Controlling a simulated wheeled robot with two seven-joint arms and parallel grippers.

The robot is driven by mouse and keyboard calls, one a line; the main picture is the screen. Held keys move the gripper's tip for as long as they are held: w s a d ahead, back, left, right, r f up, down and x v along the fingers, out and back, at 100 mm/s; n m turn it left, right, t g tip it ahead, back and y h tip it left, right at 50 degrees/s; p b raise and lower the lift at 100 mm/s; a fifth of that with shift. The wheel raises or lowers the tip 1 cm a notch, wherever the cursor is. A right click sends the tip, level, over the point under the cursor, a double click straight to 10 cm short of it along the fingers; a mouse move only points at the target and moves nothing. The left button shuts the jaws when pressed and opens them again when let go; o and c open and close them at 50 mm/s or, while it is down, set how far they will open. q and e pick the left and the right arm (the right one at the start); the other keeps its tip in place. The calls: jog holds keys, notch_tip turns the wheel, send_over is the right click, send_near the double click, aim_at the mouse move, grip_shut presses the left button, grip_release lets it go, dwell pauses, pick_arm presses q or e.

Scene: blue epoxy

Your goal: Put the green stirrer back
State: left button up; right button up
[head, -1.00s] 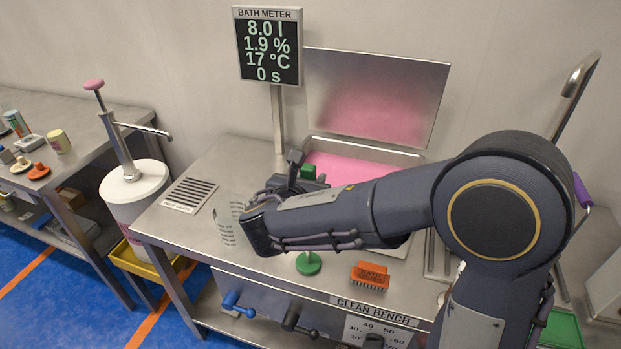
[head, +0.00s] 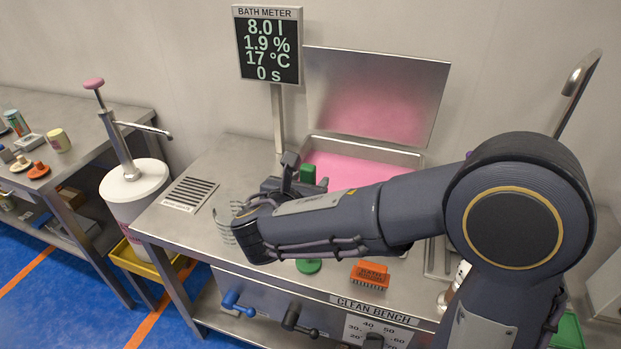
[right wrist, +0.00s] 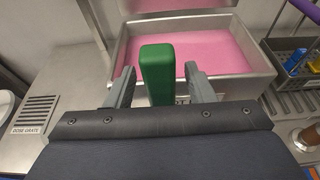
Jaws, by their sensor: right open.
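The green stirrer's upright handle (right wrist: 157,72) stands between the two fingers of my right gripper (right wrist: 157,88) in the right wrist view. The fingers are apart, with a visible gap on each side of the handle. In the head view the top of the green handle (head: 307,173) shows just beyond my right gripper (head: 288,178), in front of the pink bath (head: 365,168). A green disc (head: 308,267) shows on the bench below my right wrist; my arm hides whatever links it to the handle. My left gripper is not in view.
A clear marked vessel (head: 222,228) stands left of my wrist, partly hidden. An orange block (head: 370,274) lies near the bench's front edge. The slotted grate (head: 190,194) lies left, and the bath meter (head: 268,45) stands behind. A caddy (right wrist: 297,75) is at right.

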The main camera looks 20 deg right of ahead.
jog(key=v, duration=1)
jog(key=s+d+f+m+g+y, duration=0.2)
jog(key=s+d+f+m+g, duration=0.25)
jog(key=d+m, duration=0.2)
jog(key=s+d+f+m+g+y, duration=0.2)
jog(key=s+d+f+m+g, duration=0.3)
jog(key=d, duration=0.3)
jog(key=s+a+m+t+y, duration=0.1)
jog(key=s+m+y, duration=0.3)
jog(key=m, duration=0.5)
jog(key=s+a+f+m+t+y, duration=0.1)
jog(key=s+m, duration=0.4)
jog(key=m, duration=0.5)
jog(key=t+y, duration=0.1)
jog(key=y, duration=0.1)
jog(key=shift+s+a+y, duration=0.3)
jog(key=shift+a+y, duration=0.05)
jog(key=shift+y, duration=0.05)
jog(key=shift+c, duration=0.4)
